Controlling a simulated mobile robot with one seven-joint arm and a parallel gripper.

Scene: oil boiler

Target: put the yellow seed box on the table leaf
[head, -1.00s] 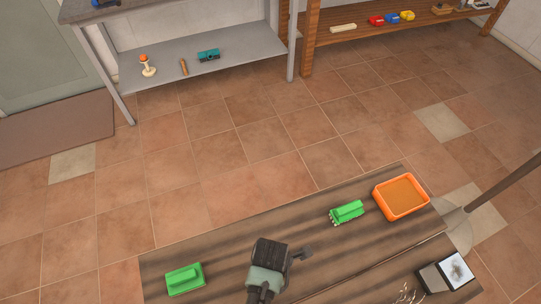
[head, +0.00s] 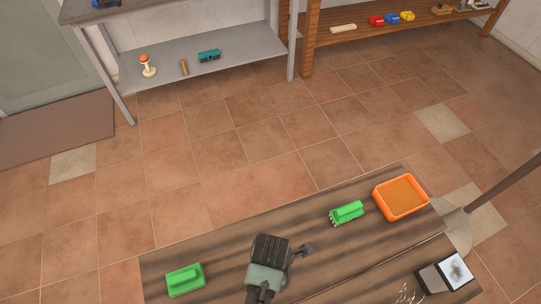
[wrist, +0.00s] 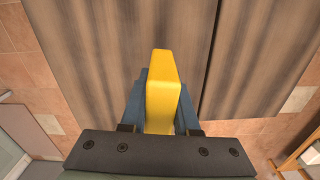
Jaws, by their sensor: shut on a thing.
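My gripper (wrist: 162,100) is shut on the yellow seed box (wrist: 162,85), which stands out between its two blue-grey fingers in the wrist view. In the head view my gripper (head: 268,250) is over the brown wooden table (head: 220,255), and its own body hides the box. A seam splits the tabletop into two boards, the far one (wrist: 130,45) and the near one (wrist: 255,60); I cannot tell for sure which is the leaf. The wrist view shows wood beneath the box, but the gap below it cannot be judged.
A green block-like thing (head: 185,280) lies left on the table and a green brush-like thing (head: 346,212) lies right of my gripper. An orange tray (head: 401,197) is at the right end. A dark box with a white face (head: 446,273) stands near right. Bare wood lies between them.

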